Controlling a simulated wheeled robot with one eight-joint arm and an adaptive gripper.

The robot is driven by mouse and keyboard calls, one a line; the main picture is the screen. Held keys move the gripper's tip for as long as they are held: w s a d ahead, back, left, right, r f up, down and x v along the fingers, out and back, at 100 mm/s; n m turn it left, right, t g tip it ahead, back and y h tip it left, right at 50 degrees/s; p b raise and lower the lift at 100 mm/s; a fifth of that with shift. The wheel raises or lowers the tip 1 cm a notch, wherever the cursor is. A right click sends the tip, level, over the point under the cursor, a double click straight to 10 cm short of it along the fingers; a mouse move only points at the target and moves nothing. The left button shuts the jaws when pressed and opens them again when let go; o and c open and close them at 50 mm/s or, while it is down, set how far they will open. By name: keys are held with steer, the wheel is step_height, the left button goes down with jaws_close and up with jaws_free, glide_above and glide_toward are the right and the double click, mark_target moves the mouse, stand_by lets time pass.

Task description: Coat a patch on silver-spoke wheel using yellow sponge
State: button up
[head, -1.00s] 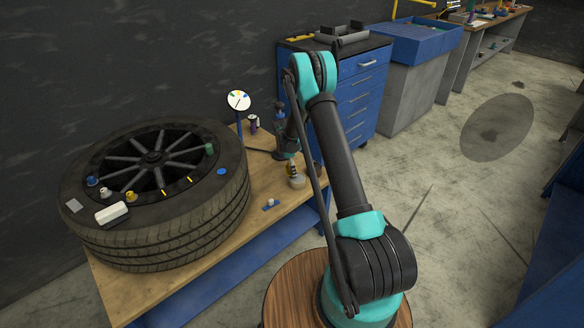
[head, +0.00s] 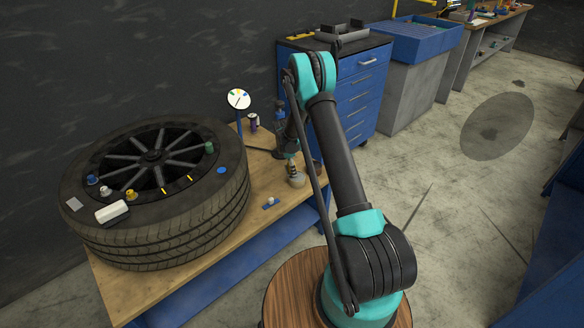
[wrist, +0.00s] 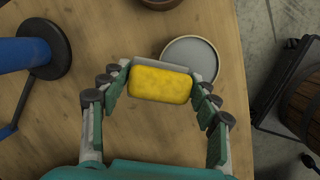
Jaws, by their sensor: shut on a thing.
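The silver-spoke wheel (head: 190,225) lies flat on the wooden bench at the left of the head view, grey spokes facing up inside its black tyre. My gripper (wrist: 158,82) is shut on the yellow sponge (wrist: 160,85), with its fingers at the sponge's two ends. In the head view my gripper (head: 291,164) is over the bench, right of the wheel and apart from it. A round dish with a grey filling (wrist: 190,60) shows just beyond the sponge in the wrist view, partly hidden by it. I cannot tell whether sponge and dish touch.
A white block (head: 112,212), small colored caps and a blue disc (head: 221,171) sit on the tyre. A dial on a blue post (head: 238,99) stands behind the wheel. A blue round-based stand (wrist: 40,52) is left of my gripper. A blue drawer cabinet (head: 362,90) stands behind.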

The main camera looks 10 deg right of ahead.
steer(key=shift+w+d+v, duration=0.15)
steer(key=shift+d+v, duration=0.05)
steer(key=shift+v, duration=0.95)
steer(key=shift+w+d+v, duration=0.15)
steer(key=shift+v, duration=1)
steer(key=shift+w+d+v, duration=0.15)
steer(key=shift+d+v, duration=0.05)
steer(key=shift+v, duration=0.9)
steer(key=shift+r, duration=0.15)
